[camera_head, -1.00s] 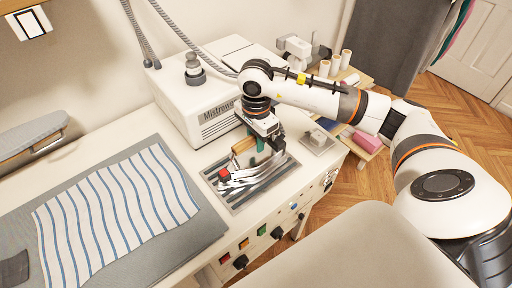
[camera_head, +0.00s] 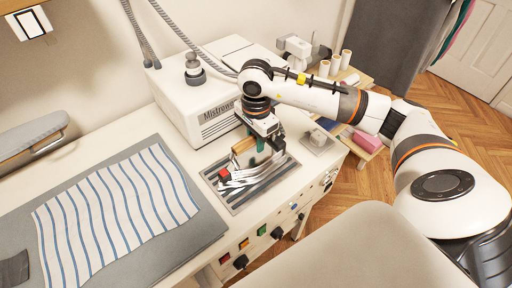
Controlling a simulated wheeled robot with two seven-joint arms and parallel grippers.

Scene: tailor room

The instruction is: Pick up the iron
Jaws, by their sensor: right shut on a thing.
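The iron (camera_head: 243,178) is on the grey ridged metal rest (camera_head: 276,183) on the worktop. It has a silver body, a red knob at its left end and a wooden handle part. My right gripper (camera_head: 267,154) reaches down from above and is shut on the iron's handle; the fingers partly hide the handle. I cannot tell whether the iron's sole touches the rest. My left gripper is not in view.
The white steam generator box (camera_head: 200,110) stands right behind the iron. A striped cloth (camera_head: 110,210) lies on the grey ironing pad (camera_head: 195,235) to the left. A shelf with thread spools (camera_head: 335,66) and a pink box (camera_head: 366,140) stands beyond at the right.

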